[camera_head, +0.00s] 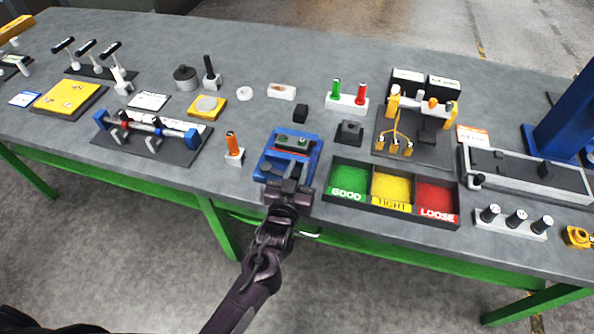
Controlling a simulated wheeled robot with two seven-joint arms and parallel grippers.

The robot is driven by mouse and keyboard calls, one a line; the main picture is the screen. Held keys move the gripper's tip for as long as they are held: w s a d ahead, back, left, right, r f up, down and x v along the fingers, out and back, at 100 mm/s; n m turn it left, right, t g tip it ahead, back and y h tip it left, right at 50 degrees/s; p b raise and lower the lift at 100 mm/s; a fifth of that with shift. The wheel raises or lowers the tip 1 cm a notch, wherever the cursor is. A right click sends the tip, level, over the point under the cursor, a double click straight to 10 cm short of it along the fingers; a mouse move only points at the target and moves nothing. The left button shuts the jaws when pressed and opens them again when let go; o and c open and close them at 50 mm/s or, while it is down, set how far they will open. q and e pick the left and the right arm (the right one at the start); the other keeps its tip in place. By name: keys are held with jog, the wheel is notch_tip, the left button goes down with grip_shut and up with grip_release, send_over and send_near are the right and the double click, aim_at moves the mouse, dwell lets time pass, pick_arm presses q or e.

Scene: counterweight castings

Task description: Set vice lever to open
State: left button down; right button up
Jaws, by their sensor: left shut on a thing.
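The blue vice (307,163) sits at the front edge of the grey workbench, with a reddish block and small green parts between its jaws. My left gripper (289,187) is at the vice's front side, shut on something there. The vice lever is hidden by the gripper, so I cannot see its angle. My left arm comes up from the bottom of the view. My right gripper is not in view.
The sorting tray (324,192) with green, yellow and red compartments stands just right of the vice. The workbench (190,178) has green legs.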

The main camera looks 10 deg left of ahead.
pick_arm(q)
jog(key=c, duration=1.3)
grip_release()
jog(key=shift+o, duration=0.2)
jog(key=shift+s+f, duration=0.15)
jog(key=shift+s, duration=0.3)
jog(key=s, duration=0.2)
jog(key=s+b, duration=0.1)
jog(key=s, duration=0.1)
jog(key=s+a+b, duration=0.1)
jog(key=s, duration=0.1)
jog(key=shift+s, duration=0.4)
